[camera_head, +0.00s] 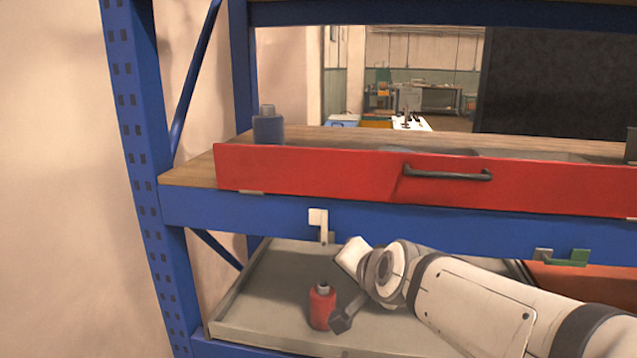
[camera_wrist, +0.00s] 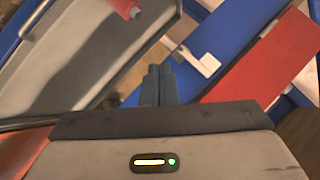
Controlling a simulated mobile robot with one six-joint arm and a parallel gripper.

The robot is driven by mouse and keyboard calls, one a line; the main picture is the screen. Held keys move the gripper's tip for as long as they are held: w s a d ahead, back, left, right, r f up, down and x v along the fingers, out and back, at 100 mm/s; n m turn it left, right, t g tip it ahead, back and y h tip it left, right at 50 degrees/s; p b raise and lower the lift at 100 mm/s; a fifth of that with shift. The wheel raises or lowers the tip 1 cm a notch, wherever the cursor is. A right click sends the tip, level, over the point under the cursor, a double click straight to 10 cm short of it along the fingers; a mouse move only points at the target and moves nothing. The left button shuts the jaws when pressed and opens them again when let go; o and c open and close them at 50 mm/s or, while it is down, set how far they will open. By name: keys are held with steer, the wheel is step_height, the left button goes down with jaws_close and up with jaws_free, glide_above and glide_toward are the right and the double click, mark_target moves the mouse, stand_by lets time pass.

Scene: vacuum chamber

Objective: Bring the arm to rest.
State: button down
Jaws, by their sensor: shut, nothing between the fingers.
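My arm (camera_head: 475,300) reaches in from the lower right in the head view, in front of the lower shelf level. In the wrist view my gripper (camera_wrist: 158,72) shows two dark fingers close together, shut and empty. The red bottle also shows at the top left of the wrist view (camera_wrist: 122,6), apart from the fingers. A white hook-shaped latch (camera_wrist: 198,62) is right of the fingertips; it hangs on the blue beam in the head view (camera_head: 319,222).
A blue rack (camera_head: 137,130) frames the scene. A red drawer front (camera_head: 300,172) with a black handle (camera_head: 447,173) is above the arm. A dark bottle (camera_head: 268,127) stands behind it. A grey tray (camera_head: 240,335) holds the red bottle. A green latch (camera_head: 565,257) is at right.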

steer(key=s+d+r+n+g+h+p, duration=0.1)
steer(key=s+d+n+g+p, duration=0.2)
steer(key=s+p, duration=0.3)
steer(key=s+d+r+n+g+h+p, duration=0.1)
steer(key=s+d+n+g+p, duration=0.3)
steer(key=s, duration=0.6)
steer(key=shift+s+d+g+h+p, duration=0.2)
steer(key=shift+d+g+h+p, duration=0.35)
steer(key=shift+d+p, duration=0.45)
